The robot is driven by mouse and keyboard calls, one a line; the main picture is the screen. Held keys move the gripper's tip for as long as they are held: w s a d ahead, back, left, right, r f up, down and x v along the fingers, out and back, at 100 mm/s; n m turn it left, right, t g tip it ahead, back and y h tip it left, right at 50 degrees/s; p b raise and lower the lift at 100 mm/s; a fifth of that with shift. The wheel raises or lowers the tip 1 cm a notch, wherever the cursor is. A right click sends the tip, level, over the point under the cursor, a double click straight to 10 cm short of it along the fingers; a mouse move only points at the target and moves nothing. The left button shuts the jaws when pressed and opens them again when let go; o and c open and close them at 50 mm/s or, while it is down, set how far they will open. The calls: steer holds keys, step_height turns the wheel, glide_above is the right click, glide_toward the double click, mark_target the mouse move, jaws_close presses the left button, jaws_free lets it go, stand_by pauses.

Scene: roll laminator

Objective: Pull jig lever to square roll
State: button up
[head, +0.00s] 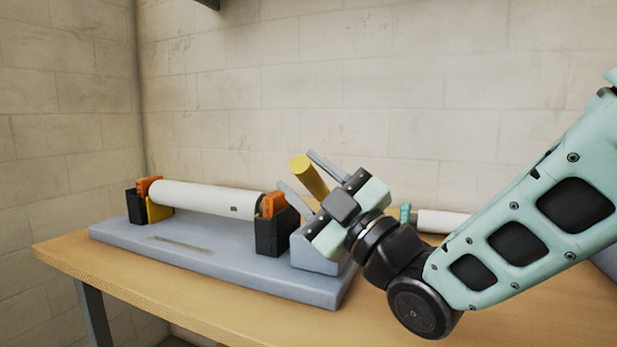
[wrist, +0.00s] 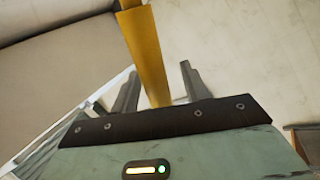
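The yellow jig lever (head: 310,177) rises at a tilt from the grey block (head: 318,262) at the right end of the jig. My gripper (head: 296,168) is open, with one finger on each side of the lever. In the wrist view the lever (wrist: 146,55) runs down between the two fingers (wrist: 159,68), nearer the left one, with a gap on the right. Whether a finger touches it I cannot tell. The white roll (head: 207,198) lies across the black supports with orange clips, left of my gripper. The lever's foot is hidden behind my gripper.
The jig's grey base plate (head: 230,265) sits on a wooden table (head: 85,258) against a block wall. A second white roll (head: 441,221) with a teal end lies at right, partly behind my arm. Free room lies above the jig.

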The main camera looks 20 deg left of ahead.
steer(key=shift+d, duration=0.1)
steer(key=b+v, duration=0.1)
steer(key=v, duration=1.1)
steer(key=shift+b, duration=0.4)
steer(key=shift+o, duration=0.2)
